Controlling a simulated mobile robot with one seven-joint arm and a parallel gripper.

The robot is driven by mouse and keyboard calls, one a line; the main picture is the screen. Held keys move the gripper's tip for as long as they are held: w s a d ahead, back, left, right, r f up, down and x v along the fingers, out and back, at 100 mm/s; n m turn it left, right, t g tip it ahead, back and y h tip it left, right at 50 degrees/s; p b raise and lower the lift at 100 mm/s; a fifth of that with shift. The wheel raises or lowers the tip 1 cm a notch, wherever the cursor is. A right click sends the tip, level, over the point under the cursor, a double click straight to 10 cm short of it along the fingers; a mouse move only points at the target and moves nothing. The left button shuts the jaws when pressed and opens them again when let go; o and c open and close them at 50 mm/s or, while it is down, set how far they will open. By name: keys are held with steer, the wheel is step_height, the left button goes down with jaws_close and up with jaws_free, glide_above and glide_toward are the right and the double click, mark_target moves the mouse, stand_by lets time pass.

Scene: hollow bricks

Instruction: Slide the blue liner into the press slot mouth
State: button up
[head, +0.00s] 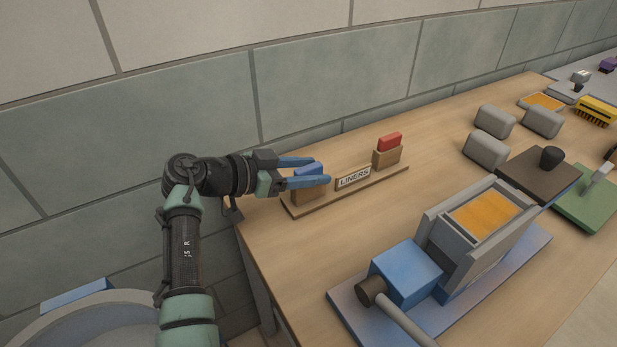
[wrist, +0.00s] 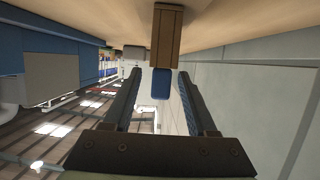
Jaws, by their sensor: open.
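The blue liner (head: 307,168) stands in a brown holder (head: 306,195) at the left end of the liner rack. My gripper (head: 321,170) comes in from the left with its blue fingers open, one on each side of the liner. In the wrist view, the liner (wrist: 161,84) shows between the two open fingers, with gaps at its sides, and its brown holder (wrist: 166,38) is just beyond. The press (head: 455,262) stands at the right front of the bench, with an orange panel in its tilted grey frame. I cannot clearly make out its slot mouth.
A red liner (head: 390,141) stands in a second holder at the rack's right end, past the LINERS sign (head: 354,178). Grey blocks (head: 487,149) and tools crowd the right. A lever (head: 405,322) juts from the press front. Bench between rack and press is clear.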

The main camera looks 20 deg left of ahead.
jaws_close()
steer(key=shift+r, duration=0.1)
stand_by(0.3)
